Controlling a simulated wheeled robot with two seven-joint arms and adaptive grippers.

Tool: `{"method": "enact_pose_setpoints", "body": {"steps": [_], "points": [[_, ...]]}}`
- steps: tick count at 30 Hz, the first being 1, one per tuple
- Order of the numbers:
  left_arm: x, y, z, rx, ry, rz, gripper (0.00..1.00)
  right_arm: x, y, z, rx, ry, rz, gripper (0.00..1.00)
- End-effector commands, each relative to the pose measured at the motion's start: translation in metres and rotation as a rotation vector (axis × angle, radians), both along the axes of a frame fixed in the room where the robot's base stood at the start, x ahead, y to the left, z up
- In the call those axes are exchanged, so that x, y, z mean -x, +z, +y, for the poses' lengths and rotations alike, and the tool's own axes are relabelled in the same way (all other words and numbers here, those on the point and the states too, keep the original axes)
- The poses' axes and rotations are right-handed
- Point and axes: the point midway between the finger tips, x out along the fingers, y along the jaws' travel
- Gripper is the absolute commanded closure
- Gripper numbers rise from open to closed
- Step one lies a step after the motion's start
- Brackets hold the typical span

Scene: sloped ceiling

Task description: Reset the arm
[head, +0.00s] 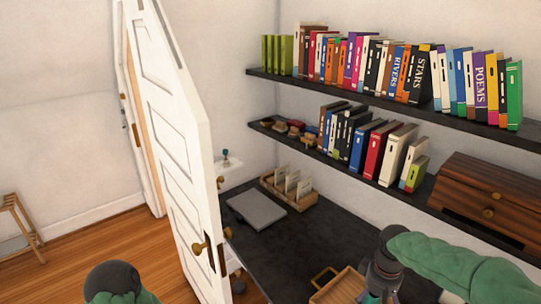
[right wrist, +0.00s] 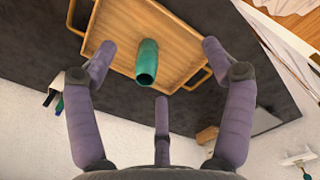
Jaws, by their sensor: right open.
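My right arm (head: 450,262) comes in from the right in the head view, with its dark wrist over a wooden tray (head: 340,290) on the dark desk. In the right wrist view my right gripper (right wrist: 158,66) has its purple fingers spread wide and holds nothing. A teal, cup-like object (right wrist: 147,62) lies within the outline of the tray, between the fingers and apart from them. Only a dark joint and green part of my left arm (head: 115,283) show at the bottom left of the head view. Its gripper is out of frame.
A white door (head: 170,130) stands open left of the desk (head: 290,250). Two dark shelves of books hang above the desk, with a wooden drawer box (head: 490,195) at right. A grey laptop-like slab (head: 256,209) and a card holder (head: 289,188) lie behind the tray.

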Motion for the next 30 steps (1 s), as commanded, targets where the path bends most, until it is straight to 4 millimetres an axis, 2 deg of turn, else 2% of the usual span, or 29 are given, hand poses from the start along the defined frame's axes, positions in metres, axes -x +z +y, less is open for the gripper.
{"method": "enact_pose_setpoints", "body": {"steps": [11, 17, 23, 27, 30], "points": [[0.000, 0.000, 0.000, 0.000, 0.000, -0.001, 0.06, -0.001, -0.050, 0.023, -0.065, -0.014, 0.009, 0.18], [0.000, 0.000, 0.000, 0.000, 0.000, 0.000, 0.06, 0.003, -0.091, 0.042, -0.119, -0.036, 0.018, 0.18], [0.000, 0.000, 0.000, 0.000, 0.000, 0.000, 0.06, 0.019, -0.152, 0.072, -0.200, -0.091, 0.032, 0.18], [0.000, 0.000, 0.000, 0.000, 0.000, 0.000, 0.06, 0.044, -0.205, 0.099, -0.268, -0.166, 0.049, 0.18], [0.000, 0.000, 0.000, 0.000, 0.000, 0.000, 0.06, 0.065, -0.237, 0.117, -0.306, -0.231, 0.059, 0.18]]}}
